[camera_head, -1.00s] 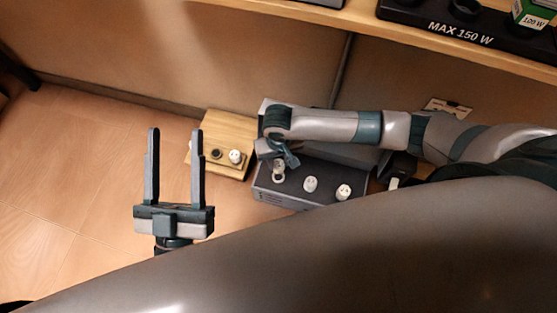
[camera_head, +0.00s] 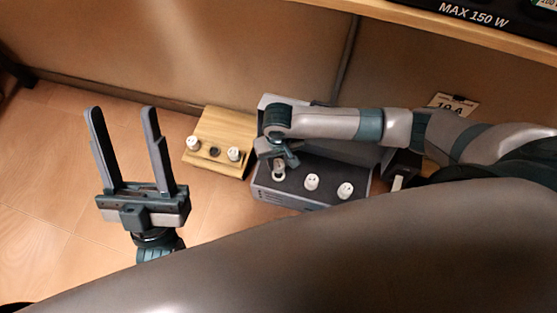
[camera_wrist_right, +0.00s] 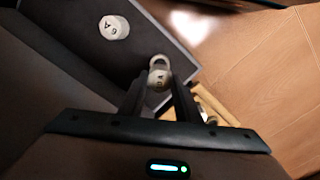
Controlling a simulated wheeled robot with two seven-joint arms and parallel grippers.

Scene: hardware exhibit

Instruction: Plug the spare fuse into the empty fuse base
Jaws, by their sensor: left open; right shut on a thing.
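A grey fuse box (camera_head: 262,193) stands on the floor, with a row of white round pieces on its dark top. Two white fuses (camera_head: 312,182) sit in the middle and right places. At the left place is a white ring-shaped fuse base (camera_head: 279,172), also at the top of the wrist view (camera_wrist_right: 159,60). My right gripper (camera_head: 284,160) is over this base, shut on a white fuse (camera_wrist_right: 157,78) with a dark mark. The fuse overlaps the base's ring; I cannot tell if it is seated. My left gripper (camera_head: 121,110) is open and empty, left of the wooden block.
A wooden block (camera_head: 228,122) left of the box holds two white fuses (camera_head: 234,154) with a dark round socket (camera_head: 214,151) between them. A shelf edge (camera_head: 400,25) runs overhead at the back. Floor at the left is clear.

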